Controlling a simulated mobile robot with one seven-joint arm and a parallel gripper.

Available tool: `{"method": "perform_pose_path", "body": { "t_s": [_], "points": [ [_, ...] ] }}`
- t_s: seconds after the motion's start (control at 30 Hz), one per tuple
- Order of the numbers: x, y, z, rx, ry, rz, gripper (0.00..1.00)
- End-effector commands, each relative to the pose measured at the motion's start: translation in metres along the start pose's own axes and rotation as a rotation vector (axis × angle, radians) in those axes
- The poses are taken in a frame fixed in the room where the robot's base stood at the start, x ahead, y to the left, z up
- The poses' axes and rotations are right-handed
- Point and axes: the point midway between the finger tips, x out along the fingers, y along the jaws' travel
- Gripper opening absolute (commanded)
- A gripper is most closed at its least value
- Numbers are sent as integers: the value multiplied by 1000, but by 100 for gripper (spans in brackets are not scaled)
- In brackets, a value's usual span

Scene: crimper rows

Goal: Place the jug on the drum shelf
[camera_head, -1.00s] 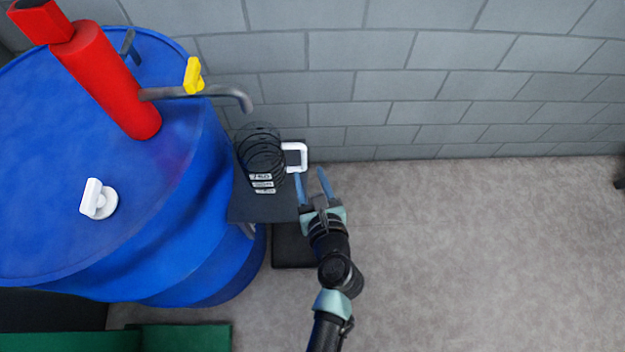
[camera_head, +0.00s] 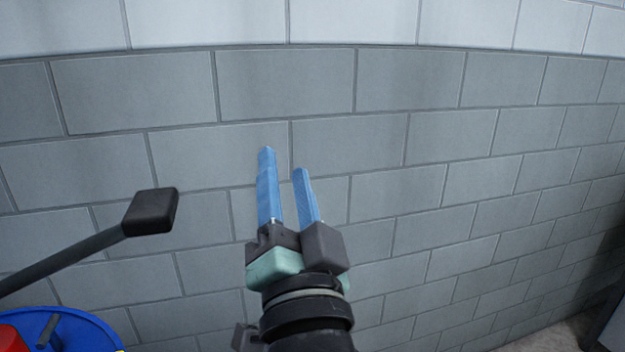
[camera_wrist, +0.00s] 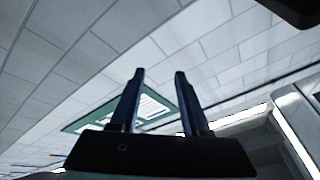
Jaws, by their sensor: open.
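My gripper (camera_head: 283,160) is raised in front of the block wall in the head view, its two blue fingers pointing up. The fingers are apart with nothing between them; the wrist view also shows the empty gap between the fingertips (camera_wrist: 160,73). The jug and the drum shelf are in neither current view. Only the top edge of the blue drum (camera_head: 75,318) shows at the bottom left, below and left of my gripper.
A grey rod with a black grip (camera_head: 150,212) reaches up from the left, beside my gripper. Part of the red pump (camera_head: 10,338) shows at the bottom left corner. The grey wall (camera_head: 420,150) fills the background. The wrist view shows a green-framed panel (camera_wrist: 186,98).

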Motion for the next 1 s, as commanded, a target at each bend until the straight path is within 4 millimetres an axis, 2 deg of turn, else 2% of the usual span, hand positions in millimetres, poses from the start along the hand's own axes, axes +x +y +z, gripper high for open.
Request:
{"method": "perform_pose_path", "body": {
  "t_s": [0.03,0.1,0.2,0.3,0.4,0.77,0.87,1.0],
  "points": [
    [-1,-33,-38,-175,93,-44,46],
    [-10,-67,-79,-400,211,-61,46],
    [-26,-102,-122,-632,350,-53,46],
    [-39,-122,-145,-767,434,-33,46],
    [-45,-129,-154,-820,467,-20,46],
    [-43,-132,-157,-825,466,-18,46],
    [-38,-140,-167,-824,465,-19,46],
    [-25,-161,-189,-823,465,-19,46]
  ]
}}
